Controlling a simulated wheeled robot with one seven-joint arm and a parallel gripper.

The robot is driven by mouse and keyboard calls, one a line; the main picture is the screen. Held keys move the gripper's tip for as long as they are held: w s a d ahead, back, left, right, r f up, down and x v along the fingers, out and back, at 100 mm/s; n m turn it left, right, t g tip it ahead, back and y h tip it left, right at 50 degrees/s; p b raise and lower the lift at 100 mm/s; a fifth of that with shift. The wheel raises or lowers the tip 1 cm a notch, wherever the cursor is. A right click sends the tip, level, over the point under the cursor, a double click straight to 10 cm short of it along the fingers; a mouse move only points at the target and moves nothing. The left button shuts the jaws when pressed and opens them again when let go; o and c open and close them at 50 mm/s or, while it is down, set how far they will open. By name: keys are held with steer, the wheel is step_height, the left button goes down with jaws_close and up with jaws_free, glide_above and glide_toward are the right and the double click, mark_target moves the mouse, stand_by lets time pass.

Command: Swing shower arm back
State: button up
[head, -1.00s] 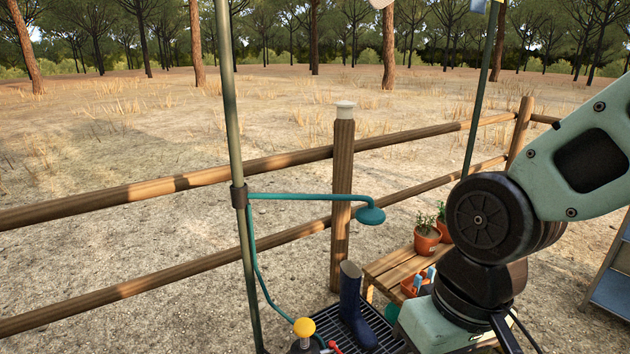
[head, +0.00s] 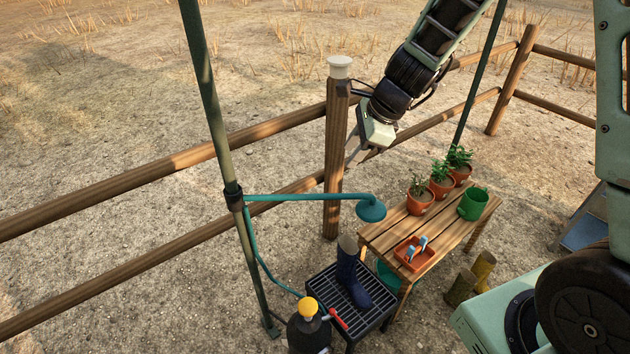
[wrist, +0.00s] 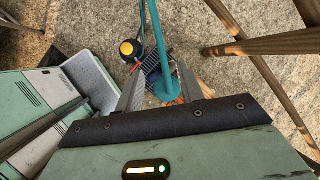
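The teal shower arm (head: 300,197) reaches right from a clamp on the green pole (head: 207,100) and ends in a round shower head (head: 371,209). A teal hose (head: 258,250) hangs from the clamp. My gripper (head: 352,164) is above the shower head, pointing down beside the fence post, apart from the arm in the head view. In the wrist view, the shower arm (wrist: 159,42) runs down between the two spread grey fingers (wrist: 158,72), seemingly below them. The gripper is open and empty.
A wooden bench (head: 392,232) with potted plants, a green can and an orange caddy stands right of the shower head. Below are a blue boot (head: 352,280) on a black grate and a yellow-topped black canister (head: 308,325). A wooden fence post (head: 336,150) stands close behind.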

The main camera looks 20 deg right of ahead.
mark_target(320, 195)
steer(key=b+x, duration=0.4)
steer(key=x, duration=1.2)
steer(key=shift+a+f, duration=0.15)
steer(key=shift+f, duration=0.1)
jaws_close()
